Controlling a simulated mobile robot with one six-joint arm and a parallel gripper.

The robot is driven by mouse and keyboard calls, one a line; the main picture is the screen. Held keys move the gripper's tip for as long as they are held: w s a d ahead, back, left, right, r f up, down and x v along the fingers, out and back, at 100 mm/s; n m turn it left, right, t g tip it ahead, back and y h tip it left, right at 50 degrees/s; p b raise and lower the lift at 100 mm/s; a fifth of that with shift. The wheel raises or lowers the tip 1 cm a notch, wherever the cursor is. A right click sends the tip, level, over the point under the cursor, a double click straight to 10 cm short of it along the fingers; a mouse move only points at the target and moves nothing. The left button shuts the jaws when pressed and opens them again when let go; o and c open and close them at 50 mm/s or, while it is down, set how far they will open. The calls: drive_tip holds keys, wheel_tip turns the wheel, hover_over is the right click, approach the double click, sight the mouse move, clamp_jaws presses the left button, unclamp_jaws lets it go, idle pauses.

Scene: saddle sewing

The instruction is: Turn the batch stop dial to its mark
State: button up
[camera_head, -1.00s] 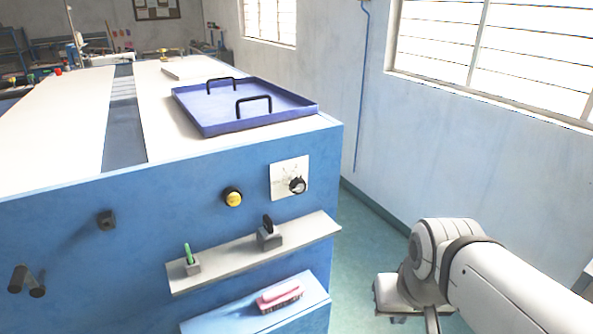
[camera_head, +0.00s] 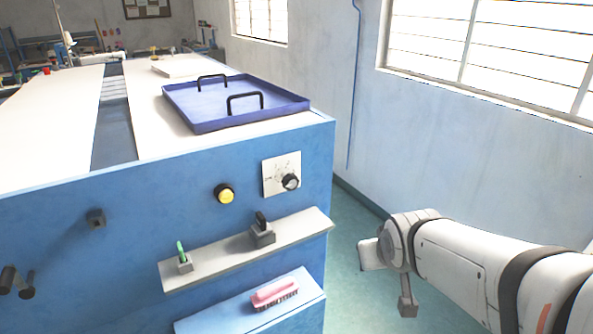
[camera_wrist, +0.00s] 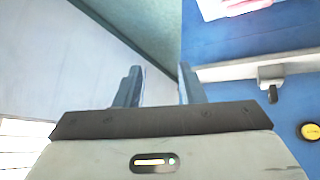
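The batch stop dial (camera_head: 290,182) is a black knob with a light face on a white square plate (camera_head: 269,176). The plate is on the blue end panel of the bench, near its right corner, and has faint markings too small to read. The dial does not show in the wrist view. My gripper (camera_wrist: 157,85) is open and empty in the wrist view, its two fingers apart, with the floor, wall and blue panel beyond. In the head view my arm's end is at the lower right, clear of the panel and the dial.
A yellow button (camera_head: 225,194) sits left of the dial. Below, a grey shelf (camera_head: 215,262) holds a green-handled tool (camera_head: 181,250) and a dark-handled block (camera_head: 262,232). A pink brush (camera_head: 274,292) lies on a lower blue shelf. A blue tray (camera_head: 200,125) is on top. Floor right is free.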

drive_tip(key=shift+o, duration=1.4)
drive_tip(key=w+a+n+t+y, duration=0.1)
drive_tip(key=w+a+t, duration=0.1)
drive_tip(key=w, duration=0.4)
drive_tip(key=shift+w+n+t, duration=0.35)
drive_tip(key=shift+n+t, duration=0.05)
drive_tip(key=shift+t, duration=0.1)
drive_tip(key=shift+o, duration=1.1)
drive_tip(key=w+a+t, duration=0.1)
drive_tip(key=w+a+n+y, duration=0.1)
drive_tip(key=w, duration=0.1)
drive_tip(key=w+a+r+n+t+y+b, duration=0.1)
drive_tip(key=shift+w+a+t, duration=0.3)
drive_tip(key=n+t+y, duration=0.2)
drive_tip(key=n+y, duration=0.2)
drive_tip(key=y, duration=0.3)
approach(292, 184)
drive_tip(key=w, duration=0.1)
drive_tip(key=p+x, duration=0.1)
drive_tip(key=x, duration=0.7)
drive_tip(key=shift+w+a, duration=0.15)
drive_tip(key=shift+a, duration=0.25)
drive_tip(key=shift+c, duration=0.5)
drive_tip(key=c, duration=0.9)
